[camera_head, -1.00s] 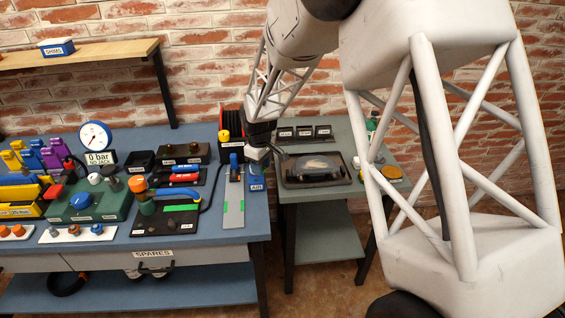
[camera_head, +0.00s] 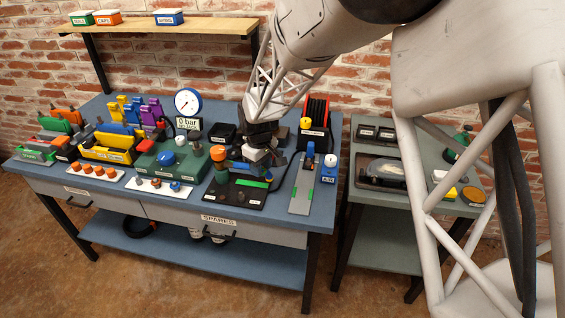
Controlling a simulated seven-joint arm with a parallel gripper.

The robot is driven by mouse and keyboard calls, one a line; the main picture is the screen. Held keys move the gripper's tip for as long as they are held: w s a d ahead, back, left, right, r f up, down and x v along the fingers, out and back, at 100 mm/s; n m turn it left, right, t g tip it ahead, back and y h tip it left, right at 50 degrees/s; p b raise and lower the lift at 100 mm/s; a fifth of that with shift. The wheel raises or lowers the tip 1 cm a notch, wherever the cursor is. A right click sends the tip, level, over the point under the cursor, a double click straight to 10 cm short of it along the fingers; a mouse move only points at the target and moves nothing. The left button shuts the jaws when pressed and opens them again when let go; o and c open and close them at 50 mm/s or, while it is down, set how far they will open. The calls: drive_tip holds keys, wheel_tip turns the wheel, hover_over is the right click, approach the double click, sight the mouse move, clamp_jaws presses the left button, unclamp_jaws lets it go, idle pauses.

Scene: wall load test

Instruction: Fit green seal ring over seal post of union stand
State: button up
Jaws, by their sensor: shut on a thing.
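My gripper (camera_head: 257,158) is over the right part of the blue bench, above a black board (camera_head: 228,192). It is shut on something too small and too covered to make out. I cannot pick out the green seal ring. The black board carries a post with an orange top and green lower part (camera_head: 219,162) left of my gripper, and a green strip (camera_head: 250,183) just below it. A green block with a blue knob (camera_head: 165,158) stands further left. I cannot tell for certain which of these is the union stand, and its seal post is not clear.
A pressure gauge (camera_head: 188,102) stands behind. A grey plate with a blue piece (camera_head: 303,185) and an AIR-labelled part (camera_head: 329,168) are to the right. White strips with small fittings (camera_head: 160,188) line the front. A side table (camera_head: 385,207) stands right of the bench.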

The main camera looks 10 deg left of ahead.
drive_tip(key=shift+n, duration=0.3)
drive_tip(key=s+a, duration=0.1)
drive_tip(key=a, duration=0.1)
drive_tip(key=s+a, duration=0.3)
drive_tip(key=a, duration=0.1)
drive_tip(key=shift+s+r, duration=0.15)
drive_tip(key=shift+s, duration=0.05)
drive_tip(key=shift+f, duration=2.45)
drive_tip(key=shift+f, duration=1.35)
drive_tip(key=o, duration=1.3)
drive_tip(key=shift+r, duration=0.15)
drive_tip(key=shift+r, duration=3.9)
